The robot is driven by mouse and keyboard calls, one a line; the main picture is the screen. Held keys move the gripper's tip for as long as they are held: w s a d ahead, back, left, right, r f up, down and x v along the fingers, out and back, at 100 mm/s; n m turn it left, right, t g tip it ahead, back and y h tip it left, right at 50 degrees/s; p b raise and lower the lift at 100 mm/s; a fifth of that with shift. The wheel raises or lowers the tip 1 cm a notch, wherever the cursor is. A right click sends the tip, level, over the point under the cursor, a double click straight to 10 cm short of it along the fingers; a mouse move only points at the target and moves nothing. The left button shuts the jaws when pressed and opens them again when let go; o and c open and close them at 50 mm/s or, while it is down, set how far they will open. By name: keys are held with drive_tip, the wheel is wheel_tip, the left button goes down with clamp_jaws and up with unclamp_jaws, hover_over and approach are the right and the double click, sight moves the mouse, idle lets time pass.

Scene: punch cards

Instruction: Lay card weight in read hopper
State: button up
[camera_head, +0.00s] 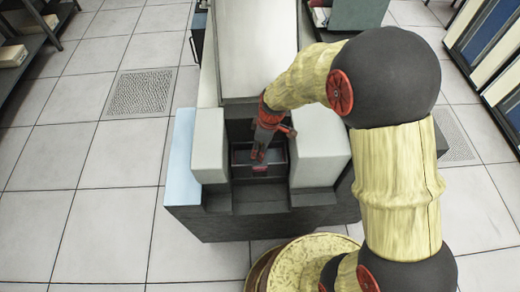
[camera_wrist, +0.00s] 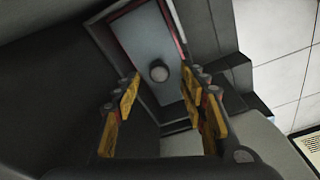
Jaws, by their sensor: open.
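The card weight (camera_wrist: 147,38) is a flat grey plate with a round pale knob (camera_wrist: 158,73) on top. In the wrist view it lies inside the dark-walled read hopper (camera_wrist: 98,28), which has a red strip along one inner side. My gripper (camera_wrist: 160,95) is open, with its yellow-padded fingers apart on either side of the knob's line and nothing between them. I cannot tell how far the fingertips are above the plate. In the head view my gripper (camera_head: 262,152) points down into the hopper recess (camera_head: 240,157) and hides much of it.
A pale block (camera_head: 209,145) stands left of the recess and another (camera_head: 317,147) right of it, both close to my gripper. A tall grey machine body (camera_head: 257,45) rises behind. Open tiled floor (camera_head: 110,195) lies to the left.

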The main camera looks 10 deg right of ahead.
sight(265, 159)
wheel_tip(265, 159, up, 10)
drive_tip(key=d, duration=0.1)
drive_tip(key=shift+s+d+r, duration=0.25)
idle(0.4)
